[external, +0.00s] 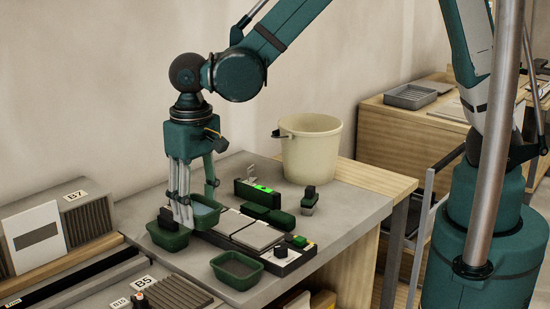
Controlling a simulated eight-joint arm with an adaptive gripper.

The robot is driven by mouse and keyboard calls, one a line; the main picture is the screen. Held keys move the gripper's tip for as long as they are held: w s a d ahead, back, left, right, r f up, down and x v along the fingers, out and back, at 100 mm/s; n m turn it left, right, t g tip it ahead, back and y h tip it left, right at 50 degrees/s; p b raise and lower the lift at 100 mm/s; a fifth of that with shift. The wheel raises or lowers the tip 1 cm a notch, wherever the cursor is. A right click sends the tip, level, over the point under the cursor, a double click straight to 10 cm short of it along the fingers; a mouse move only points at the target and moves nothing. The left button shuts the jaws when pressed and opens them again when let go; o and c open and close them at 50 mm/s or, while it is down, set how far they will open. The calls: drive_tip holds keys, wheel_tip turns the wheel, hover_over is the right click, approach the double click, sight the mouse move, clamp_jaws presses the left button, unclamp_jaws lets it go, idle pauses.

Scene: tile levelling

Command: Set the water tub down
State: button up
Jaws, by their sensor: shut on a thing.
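The water tub (207,220) is a small dark green tub with a bluish surface inside, at the left end of the tile tray in the external view. My gripper (198,207) points down from above and is shut on the water tub, with fingers on its left and right sides. The fingers hide part of the tub. I cannot tell whether its base touches the bench or hangs just above it.
Another green tub (168,240) with a dark item is close at left, and a third green tub (237,272) is in front. A tray with grey tiles (258,236) lies to the right. A cream bucket (310,152) and green-lit level (252,190) stand behind.

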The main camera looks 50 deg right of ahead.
wheel_tip(320, 180, up, 11)
drive_tip(key=w+d+m, duration=0.3)
drive_tip(key=d+m, duration=0.1)
drive_tip(key=d, duration=1)
drive_tip(key=w+d+m, duration=0.3)
drive_tip(key=w+d, duration=0.1)
drive_tip(key=d, duration=1.1)
drive_tip(key=s+d+m+b, duration=0.1)
drive_tip(key=s+d+m, duration=0.35)
drive_tip(key=d, duration=0.65)
drive_tip(key=s+d+m, duration=0.3)
drive_tip(key=s+d, duration=0.2)
drive_tip(key=d, duration=0.7)
drive_tip(key=s+d+m+b, duration=0.1)
drive_tip(key=s+d+m, duration=0.35)
drive_tip(key=d, duration=0.65)
wheel_tip(320, 180, down, 11)
drive_tip(key=s+n, duration=0.1)
drive_tip(key=shift+d+f, duration=0.2)
drive_tip(key=shift+d, duration=0.05)
drive_tip(key=shift+f, duration=0.15)
drive_tip(key=shift+f+b, duration=0.35)
drive_tip(key=shift+f, duration=2.4)
